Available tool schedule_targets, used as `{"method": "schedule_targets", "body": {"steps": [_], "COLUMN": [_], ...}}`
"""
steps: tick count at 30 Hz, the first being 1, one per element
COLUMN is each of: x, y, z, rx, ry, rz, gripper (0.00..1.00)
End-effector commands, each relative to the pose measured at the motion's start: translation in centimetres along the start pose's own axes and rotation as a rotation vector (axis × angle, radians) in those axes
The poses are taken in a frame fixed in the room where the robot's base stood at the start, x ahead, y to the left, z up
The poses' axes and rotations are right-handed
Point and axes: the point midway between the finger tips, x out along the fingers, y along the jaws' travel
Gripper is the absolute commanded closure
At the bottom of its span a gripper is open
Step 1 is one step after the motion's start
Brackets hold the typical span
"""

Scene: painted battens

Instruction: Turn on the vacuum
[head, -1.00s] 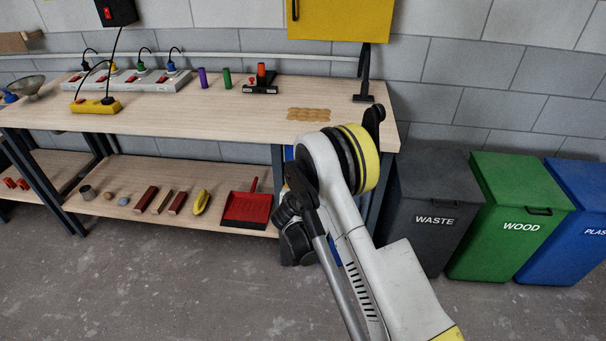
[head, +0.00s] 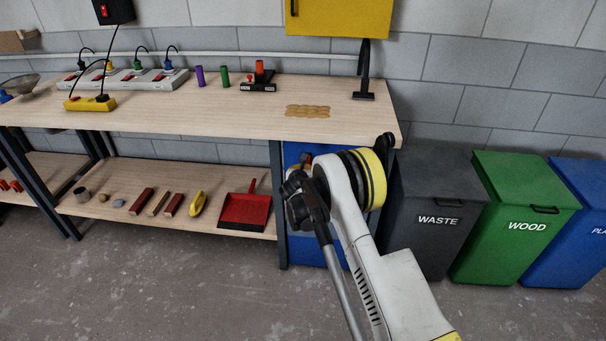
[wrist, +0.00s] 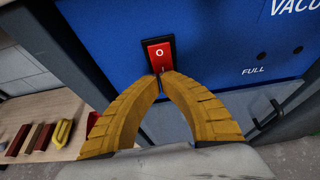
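The vacuum is a blue box under the right end of the workbench, partly behind my arm in the head view (head: 305,245). Its blue front (wrist: 225,60) fills much of the wrist view, with cut-off white lettering and the word FULL. A red rocker switch (wrist: 160,52) in a black frame sits on that front, marked O above and I below. My gripper (wrist: 161,74) has yellow fingers whose tips meet at the switch's lower end, with nothing seen between them. I cannot tell whether they touch it or which side is pressed. My arm mostly hides the gripper in the head view.
The workbench top (head: 230,115) overhangs the vacuum, with a dark leg (head: 279,205) to its left. A red dustpan (head: 243,211) lies on the lower shelf. Grey waste (head: 435,240), green wood (head: 515,240) and blue bins stand right. The floor in front is clear.

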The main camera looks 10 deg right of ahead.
Motion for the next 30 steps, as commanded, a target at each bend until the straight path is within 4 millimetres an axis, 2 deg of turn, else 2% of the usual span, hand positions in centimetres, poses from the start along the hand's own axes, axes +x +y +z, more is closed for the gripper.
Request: {"method": "schedule_targets", "body": {"steps": [7,12,20,30], "x": [0.0,0.9,0.8,0.2], "y": [0.0,0.0,0.0,0.0], "z": [0.0,-0.1,0.0,1.3], "rx": [0.000,0.000,0.000,-0.001], "ry": [0.000,0.000,0.000,-0.002], "rz": [0.000,0.000,0.000,0.001], "gripper": [1.00,1.00,1.00,1.00]}}
